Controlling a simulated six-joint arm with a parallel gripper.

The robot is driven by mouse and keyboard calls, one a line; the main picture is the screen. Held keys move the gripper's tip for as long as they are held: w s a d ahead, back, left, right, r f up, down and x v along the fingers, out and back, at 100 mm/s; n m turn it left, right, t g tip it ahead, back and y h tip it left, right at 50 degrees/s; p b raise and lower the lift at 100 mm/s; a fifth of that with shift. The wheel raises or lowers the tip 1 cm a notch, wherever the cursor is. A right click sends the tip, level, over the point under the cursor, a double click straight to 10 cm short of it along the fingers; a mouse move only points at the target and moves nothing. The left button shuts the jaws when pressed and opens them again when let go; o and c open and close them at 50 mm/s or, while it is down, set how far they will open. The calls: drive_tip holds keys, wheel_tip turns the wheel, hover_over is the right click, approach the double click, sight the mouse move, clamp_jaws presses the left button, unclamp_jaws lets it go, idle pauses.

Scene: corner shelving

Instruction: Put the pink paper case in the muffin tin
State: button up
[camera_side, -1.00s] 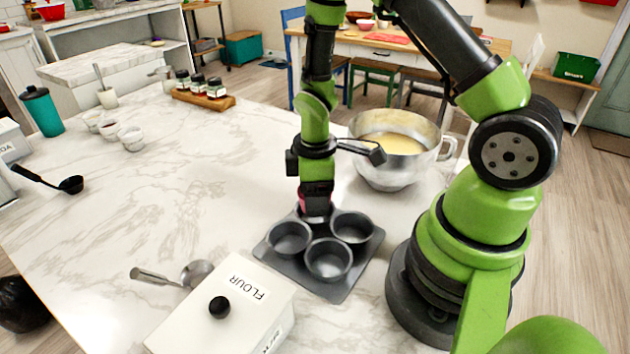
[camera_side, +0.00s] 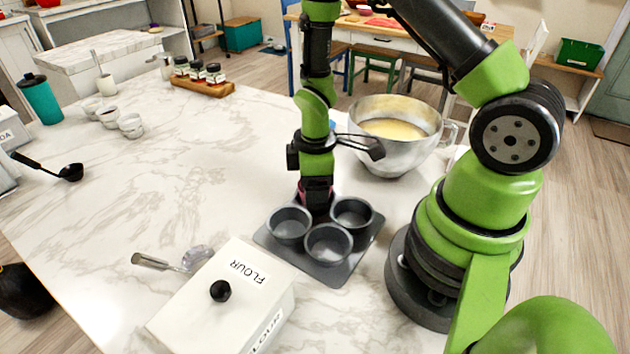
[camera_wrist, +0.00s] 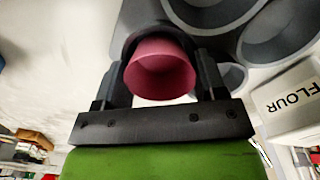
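The muffin tin (camera_side: 325,273) is dark grey and lies on the marble counter, with three empty cups in clear view in the side view. My gripper (camera_side: 316,204) points straight down over the back of the tin, where its fingers hide the fourth cup. In the wrist view, the pink paper case (camera_wrist: 160,72) sits between the two fingers of my gripper (camera_wrist: 162,70), which touch it on both sides. A sliver of pink shows at the fingers in the side view. I cannot tell how far the case is inside the cup.
A white flour box (camera_side: 188,313) stands in front of the tin. A steel bowl of batter (camera_side: 392,160) stands behind it. A scoop (camera_side: 158,262) lies at front left. A ladle (camera_side: 70,172), small bowls and a jar rack (camera_side: 203,87) are farther left. The counter's middle is clear.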

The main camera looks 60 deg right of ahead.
drive_tip(key=shift+o, duration=0.9)
wheel_tip(320, 180, up, 10)
